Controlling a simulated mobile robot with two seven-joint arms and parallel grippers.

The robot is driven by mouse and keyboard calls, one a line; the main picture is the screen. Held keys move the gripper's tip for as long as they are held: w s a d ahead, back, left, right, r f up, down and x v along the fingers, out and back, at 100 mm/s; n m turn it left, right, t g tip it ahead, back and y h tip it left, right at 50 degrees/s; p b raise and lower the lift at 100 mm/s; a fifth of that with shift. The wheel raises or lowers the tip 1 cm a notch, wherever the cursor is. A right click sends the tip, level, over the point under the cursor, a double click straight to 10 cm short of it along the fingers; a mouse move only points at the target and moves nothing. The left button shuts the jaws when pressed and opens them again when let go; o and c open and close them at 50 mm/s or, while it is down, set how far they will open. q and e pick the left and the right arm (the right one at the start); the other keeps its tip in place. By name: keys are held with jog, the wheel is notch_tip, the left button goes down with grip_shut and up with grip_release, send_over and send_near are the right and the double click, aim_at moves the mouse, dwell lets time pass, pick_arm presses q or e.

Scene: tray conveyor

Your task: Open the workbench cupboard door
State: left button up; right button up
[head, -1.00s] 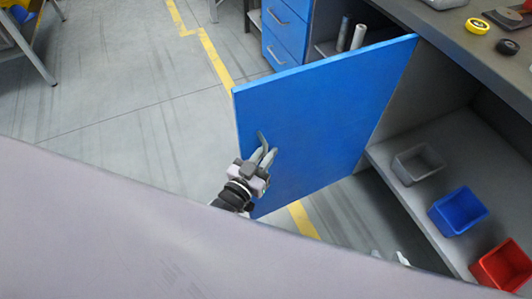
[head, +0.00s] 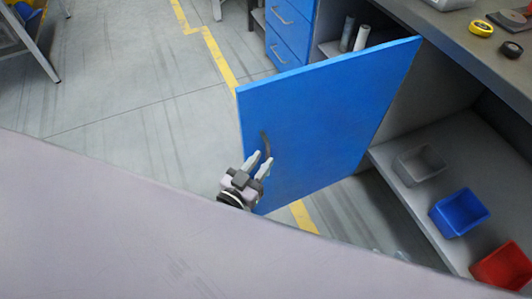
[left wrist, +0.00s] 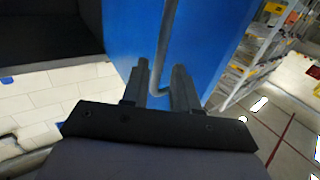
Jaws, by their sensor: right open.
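The blue cupboard door (head: 325,120) stands swung wide open from the workbench. Its dark bar handle (head: 266,143) is on the outer face near the free edge. My left gripper (head: 259,162) is just below the handle with its fingers apart. In the left wrist view, the handle (left wrist: 165,45) runs between the two open fingers (left wrist: 162,85), which are not closed on it. My right gripper (head: 390,255) barely shows at the edge of my body, below the shelf; it is open, mostly hidden.
Inside the cupboard (head: 455,155) a shelf carries a grey bin (head: 418,165), a blue bin (head: 459,212) and a red bin (head: 503,268). Blue drawers (head: 290,30) stand behind the door. Yellow tape (head: 480,28) lies on the benchtop. The floor left of the door is clear.

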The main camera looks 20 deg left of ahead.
pick_arm(q)
jog(key=shift+v, duration=1.8)
jog(key=s+a+r+g+y+p, duration=0.1)
jog(key=s+a+r+g+p, duration=0.3)
jog(key=s+r+g+p, duration=0.3)
jog(key=s+r+p, duration=0.1)
jog(key=s+p, duration=0.3)
jog(key=shift+a+y, duration=0.25)
jog(key=shift+y, duration=0.15)
jog(key=shift+s, duration=0.1)
dwell(0.4)
